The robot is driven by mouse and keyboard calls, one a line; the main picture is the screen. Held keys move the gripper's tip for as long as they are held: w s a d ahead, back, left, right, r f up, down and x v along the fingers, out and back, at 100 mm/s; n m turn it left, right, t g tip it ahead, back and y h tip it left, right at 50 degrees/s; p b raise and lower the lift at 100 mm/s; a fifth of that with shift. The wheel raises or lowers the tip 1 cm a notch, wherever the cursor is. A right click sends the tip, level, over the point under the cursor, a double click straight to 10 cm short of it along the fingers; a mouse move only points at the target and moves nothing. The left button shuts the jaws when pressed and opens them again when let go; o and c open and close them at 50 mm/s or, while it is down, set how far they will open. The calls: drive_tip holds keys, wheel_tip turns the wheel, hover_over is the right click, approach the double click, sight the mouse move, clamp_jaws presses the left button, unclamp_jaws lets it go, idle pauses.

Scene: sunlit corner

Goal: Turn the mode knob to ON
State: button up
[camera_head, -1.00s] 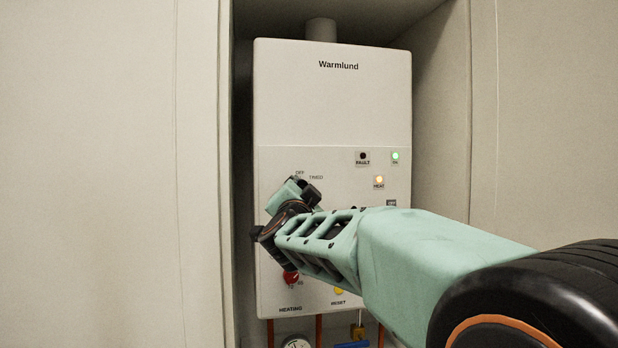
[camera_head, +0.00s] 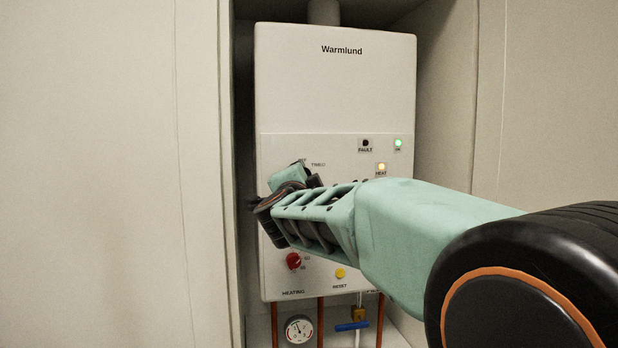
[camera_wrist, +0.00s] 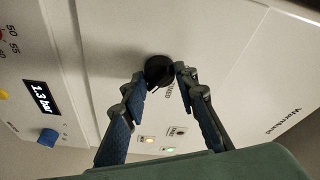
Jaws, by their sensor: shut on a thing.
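The mode knob (camera_wrist: 158,70) is a round black dial on the front of the white Warmlund boiler (camera_head: 335,80). In the wrist view my gripper (camera_wrist: 160,72) has one fingertip on either side of the knob, closed on it. The lettering beside the knob is partly covered by a finger, and I cannot read its pointer. In the head view my gripper (camera_head: 292,182) is against the panel at the left and hides the knob. A label there that seems to read TIMED (camera_head: 318,164) shows just right of the gripper.
A red heating knob (camera_head: 293,261) and yellow reset button (camera_head: 340,273) sit below my arm. The green ON lamp (camera_head: 398,143) and amber HEAT lamp (camera_head: 382,167) are lit; FAULT (camera_head: 365,143) is dark. Pipes, a gauge (camera_head: 299,329) and a blue valve handle (camera_head: 352,326) are underneath. Alcove walls flank the boiler.

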drive_tip(key=shift+r, duration=0.2)
drive_tip(key=o, duration=1.2)
drive_tip(key=shift+f, duration=0.15)
drive_tip(key=shift+c, duration=0.2)
drive_tip(key=s, duration=0.7)
drive_tip(key=shift+s+f, duration=0.2)
drive_tip(key=shift+s, duration=0.05)
